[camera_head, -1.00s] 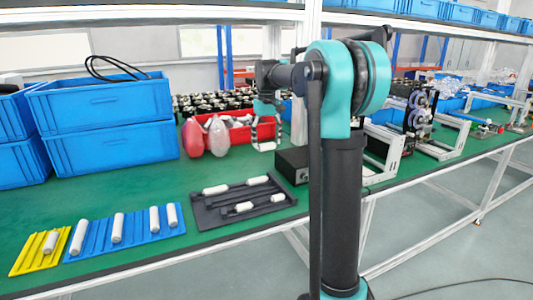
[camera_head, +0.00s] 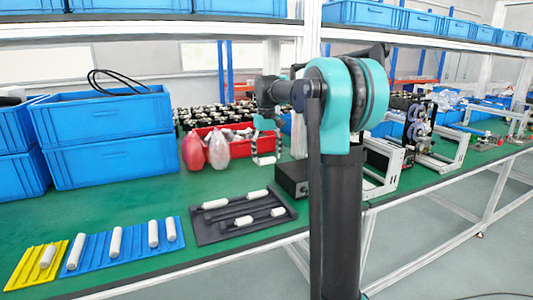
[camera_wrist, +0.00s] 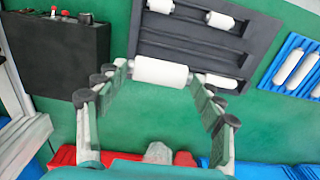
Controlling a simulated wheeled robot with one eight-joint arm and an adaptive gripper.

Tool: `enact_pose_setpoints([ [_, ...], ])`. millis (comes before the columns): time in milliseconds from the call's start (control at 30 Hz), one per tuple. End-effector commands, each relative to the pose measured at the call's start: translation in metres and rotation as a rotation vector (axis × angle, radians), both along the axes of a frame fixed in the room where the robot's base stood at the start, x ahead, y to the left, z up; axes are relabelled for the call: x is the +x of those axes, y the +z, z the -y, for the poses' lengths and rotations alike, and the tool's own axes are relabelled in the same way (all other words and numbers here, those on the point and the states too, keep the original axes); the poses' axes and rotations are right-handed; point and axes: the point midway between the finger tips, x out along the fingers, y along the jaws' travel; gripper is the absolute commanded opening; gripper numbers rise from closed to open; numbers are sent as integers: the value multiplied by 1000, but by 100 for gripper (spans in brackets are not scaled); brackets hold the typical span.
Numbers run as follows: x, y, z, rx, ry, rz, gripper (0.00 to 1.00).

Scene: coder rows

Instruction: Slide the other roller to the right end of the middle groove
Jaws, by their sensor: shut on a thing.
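The dark grooved tray (camera_head: 228,236) lies on the green bench. Its back groove bears one white roller (camera_head: 215,204) at the left and another (camera_head: 257,194) at the right. Its front groove bears two more, a left one (camera_head: 243,221) and a right one (camera_head: 278,212). The middle groove (camera_wrist: 196,46) looks empty. My gripper (camera_head: 264,157) is in the air behind the tray, shut on a white roller (camera_wrist: 160,72) that lies crosswise between its fingertips. In the wrist view this roller hides part of the tray.
A blue tray (camera_head: 88,251) with several rollers and a yellow tray (camera_head: 30,271) with one stand to the left. A black box (camera_head: 291,179) is right of the dark tray. A red crate (camera_head: 235,158) and bagged items are behind. Blue bins (camera_head: 105,135) fill the back left.

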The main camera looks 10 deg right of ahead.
Motion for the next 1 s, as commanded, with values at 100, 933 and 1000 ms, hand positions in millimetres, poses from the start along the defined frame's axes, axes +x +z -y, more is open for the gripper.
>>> enact_pose_setpoints([
  [100, 0, -3, 0, 0, 0, 0, 42],
  [933, 0, -26, 0, 0, 0, 0, 42],
  [1000, 0, -28, 0, 0, 0, 0, 42],
])
